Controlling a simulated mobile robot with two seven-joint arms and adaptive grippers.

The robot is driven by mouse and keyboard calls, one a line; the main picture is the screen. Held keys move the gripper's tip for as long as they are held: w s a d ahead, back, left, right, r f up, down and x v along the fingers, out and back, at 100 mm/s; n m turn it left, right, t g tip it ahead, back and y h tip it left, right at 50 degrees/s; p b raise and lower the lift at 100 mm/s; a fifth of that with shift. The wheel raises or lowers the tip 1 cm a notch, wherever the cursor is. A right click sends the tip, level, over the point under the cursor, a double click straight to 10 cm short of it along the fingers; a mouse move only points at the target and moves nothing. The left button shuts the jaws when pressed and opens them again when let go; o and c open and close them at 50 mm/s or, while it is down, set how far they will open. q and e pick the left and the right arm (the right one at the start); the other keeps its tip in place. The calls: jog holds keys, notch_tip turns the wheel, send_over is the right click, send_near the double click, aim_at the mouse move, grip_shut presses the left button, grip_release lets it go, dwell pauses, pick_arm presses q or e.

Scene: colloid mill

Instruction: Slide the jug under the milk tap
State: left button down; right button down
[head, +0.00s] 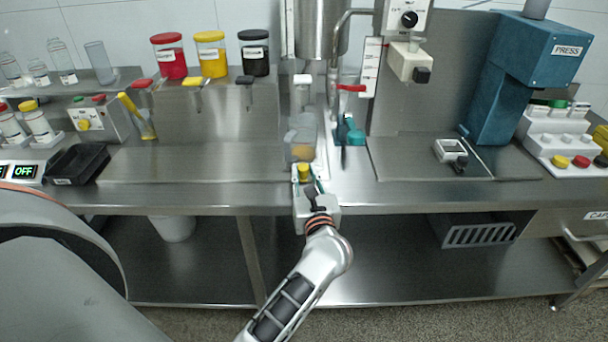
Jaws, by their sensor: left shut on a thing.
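The jug (301,132) is a clear, upright container with something yellowish-orange inside. It stands on the steel counter near the middle of the head view, with a yellow part (304,171) at its near side. My left gripper (305,184) reaches in from the front edge and is shut on that yellow part, which looks like the jug's handle. Behind the jug is a steel tank (317,30). A white-topped tap (302,81) shows above the jug and a red lever (350,88) to its right. I cannot tell which is the milk tap. My right gripper is out of view.
A teal item (349,132) with a dark part stands just right of the jug. Yellow (201,83) and black (246,82) levers are on the panel to the left. The counter (190,163) left of the jug is clear. A blue press (520,75) stands right.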

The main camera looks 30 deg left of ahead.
pick_arm(q)
jog(key=shift+w+d, duration=0.1)
jog(key=shift+d, duration=0.15)
jog(key=c, duration=1.7)
grip_release()
jog(key=shift+w+d, duration=0.1)
jog(key=v, duration=0.7)
jog(key=shift+s, duration=0.3)
